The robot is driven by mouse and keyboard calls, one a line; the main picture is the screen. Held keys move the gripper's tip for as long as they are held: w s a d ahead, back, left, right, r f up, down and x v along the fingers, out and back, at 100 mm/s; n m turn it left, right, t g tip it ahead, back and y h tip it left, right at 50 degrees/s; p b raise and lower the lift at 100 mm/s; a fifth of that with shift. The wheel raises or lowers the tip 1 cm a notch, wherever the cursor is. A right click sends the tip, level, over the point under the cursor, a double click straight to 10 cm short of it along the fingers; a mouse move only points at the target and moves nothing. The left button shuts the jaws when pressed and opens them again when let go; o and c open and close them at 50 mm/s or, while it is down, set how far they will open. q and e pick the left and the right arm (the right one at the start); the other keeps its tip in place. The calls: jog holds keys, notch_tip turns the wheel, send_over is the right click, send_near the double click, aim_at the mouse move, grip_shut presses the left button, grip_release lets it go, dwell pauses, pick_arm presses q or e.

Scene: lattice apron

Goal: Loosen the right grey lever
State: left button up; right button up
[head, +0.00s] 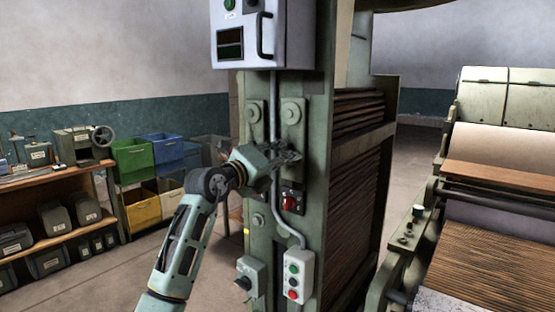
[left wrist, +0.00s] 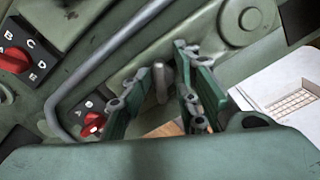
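The right grey lever sits below its round mount (head: 292,112) on the green machine column, mostly hidden in the head view behind my left gripper (head: 286,158). In the left wrist view, a short grey lever end (left wrist: 159,78) shows between the two green fingers of my left gripper (left wrist: 162,95). The fingers are apart, with visible gaps beside the lever, so the gripper is open around it. I cannot tell whether either finger touches it. A second round mount (head: 255,112) is to the left on the same column. My right gripper is not in view.
A red rotary switch (head: 289,203) sits just below the gripper; a lettered red switch (left wrist: 15,60) shows in the wrist view. A grey conduit (head: 273,130) runs down the column to a button box (head: 298,276). A control cabinet (head: 262,35) is above.

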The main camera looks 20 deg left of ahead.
pick_arm(q)
jog(key=v, duration=1.2)
